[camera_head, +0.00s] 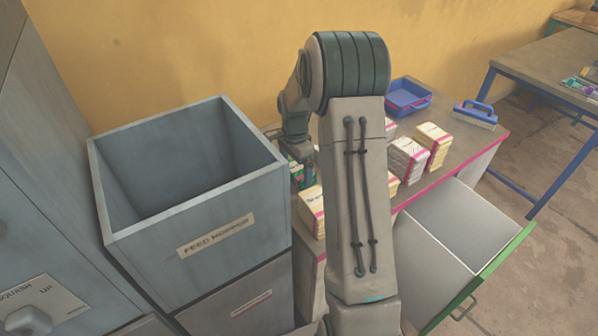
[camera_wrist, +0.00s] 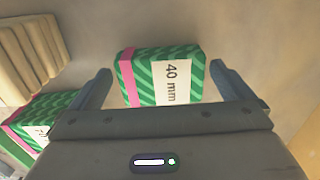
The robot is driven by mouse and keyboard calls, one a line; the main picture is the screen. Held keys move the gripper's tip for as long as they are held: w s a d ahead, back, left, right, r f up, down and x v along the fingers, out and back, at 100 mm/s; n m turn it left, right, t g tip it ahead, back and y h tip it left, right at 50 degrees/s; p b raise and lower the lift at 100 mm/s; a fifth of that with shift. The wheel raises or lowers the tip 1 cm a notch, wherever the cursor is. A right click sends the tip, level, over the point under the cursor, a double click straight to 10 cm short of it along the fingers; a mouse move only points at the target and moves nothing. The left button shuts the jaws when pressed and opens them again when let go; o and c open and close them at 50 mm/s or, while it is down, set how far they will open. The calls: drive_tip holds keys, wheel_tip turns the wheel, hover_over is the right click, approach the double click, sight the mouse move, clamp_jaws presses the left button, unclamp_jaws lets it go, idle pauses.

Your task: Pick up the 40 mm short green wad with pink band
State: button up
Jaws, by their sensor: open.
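The green wad with a pink band (camera_wrist: 145,80) lies in the wrist view, with a white label reading "40 mm". My gripper (camera_wrist: 163,80) is open, with one finger on each side of this wad. A gap shows between each finger and the wad, and I cannot tell how far down the fingers reach. In the head view, a bit of green wad (camera_head: 296,176) shows under my gripper; my arm hides most of that spot. A second green wad with a pink band (camera_wrist: 38,118) lies at the lower left of the wrist view, its label mostly hidden.
Cream wads (camera_wrist: 25,60) stand at the left of the wrist view. In the head view, the feed hopper (camera_head: 190,226) stands left of my gripper. More cream wads (camera_head: 433,140), a blue tray (camera_head: 408,97) and a blue-handled tool (camera_head: 476,113) are on the table. An open drawer (camera_head: 462,232) juts out front.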

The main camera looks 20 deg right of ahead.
wheel_tip(320, 180, down, 2)
drive_tip(key=shift+f, duration=0.1)
drive_tip(key=c, duration=0.7)
drive_tip(key=shift+r, duration=0.2)
